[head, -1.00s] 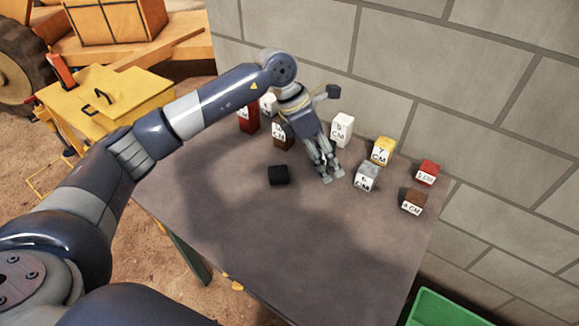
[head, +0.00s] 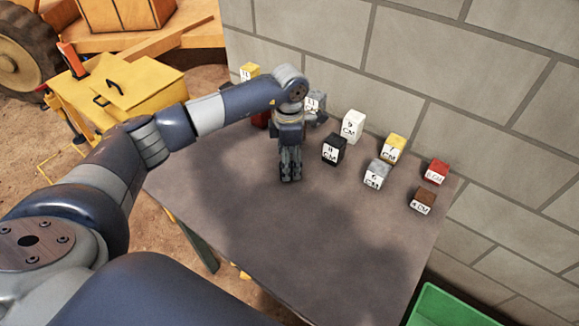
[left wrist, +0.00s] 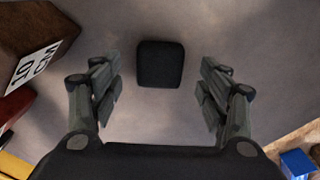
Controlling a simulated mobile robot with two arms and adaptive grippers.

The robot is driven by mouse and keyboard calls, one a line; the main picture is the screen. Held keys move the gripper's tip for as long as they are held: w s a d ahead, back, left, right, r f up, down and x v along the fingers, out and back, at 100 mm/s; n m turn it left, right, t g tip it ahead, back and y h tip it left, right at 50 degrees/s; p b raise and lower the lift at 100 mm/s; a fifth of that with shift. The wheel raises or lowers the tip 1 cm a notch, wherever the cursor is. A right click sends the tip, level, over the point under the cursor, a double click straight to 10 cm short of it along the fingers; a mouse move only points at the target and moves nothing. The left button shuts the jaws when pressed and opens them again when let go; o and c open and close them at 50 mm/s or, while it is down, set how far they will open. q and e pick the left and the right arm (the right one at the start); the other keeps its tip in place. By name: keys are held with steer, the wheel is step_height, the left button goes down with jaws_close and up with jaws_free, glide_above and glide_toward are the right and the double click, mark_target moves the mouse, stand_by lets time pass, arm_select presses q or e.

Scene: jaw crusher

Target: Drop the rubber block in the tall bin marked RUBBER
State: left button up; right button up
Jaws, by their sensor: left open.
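A small black block, which looks like the rubber block (left wrist: 160,64), lies on the table in the left wrist view. It sits ahead of and between the spread fingers, with clear space on both sides. In the head view my gripper and arm hide it. My left gripper (head: 290,177) points down over the table; in the left wrist view (left wrist: 160,88) it is open and empty. My right gripper is not in view. No bin with a readable RUBBER mark shows.
Numbered blocks stand along the wall: black (head: 334,149), white (head: 352,126), yellow (head: 393,148), grey (head: 376,174), red (head: 436,171) and brown (head: 423,201). A brown block (left wrist: 32,42) is near my gripper. A green container (head: 450,305) is at lower right. The table front is clear.

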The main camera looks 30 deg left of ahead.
arm_select(q)
steer(key=shift+f, duration=1.25)
steer(key=c, duration=1.3)
steer(key=shift+r, duration=0.1)
